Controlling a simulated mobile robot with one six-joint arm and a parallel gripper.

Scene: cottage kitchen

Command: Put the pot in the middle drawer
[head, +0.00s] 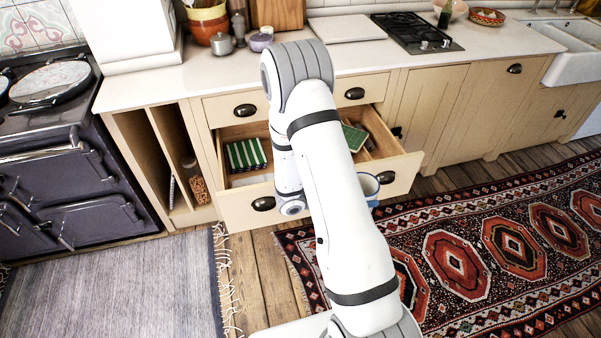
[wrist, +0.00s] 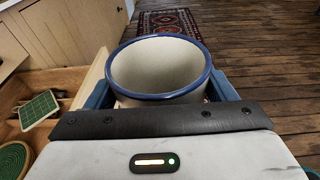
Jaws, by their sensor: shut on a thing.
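The pot (wrist: 155,68) is pale inside with a blue rim. It stands upright between the blue fingers of my gripper (wrist: 160,93), which is shut on it. In the head view the pot (head: 368,185) shows just right of my arm, by the front of the open drawer (head: 236,208). My arm hides most of my gripper there. In the wrist view the drawer front (wrist: 90,82) is left of the pot, so the pot is outside the drawer. The drawer lies below a shut top drawer (head: 225,107); my arm covers its middle.
The drawer holds a green striped item (head: 246,155) at left and a green board (head: 354,137) at right among wooden dividers. A round green item (wrist: 12,158) also lies inside. The worktop (head: 150,88) is above. A patterned rug (head: 500,240) covers the floor at right.

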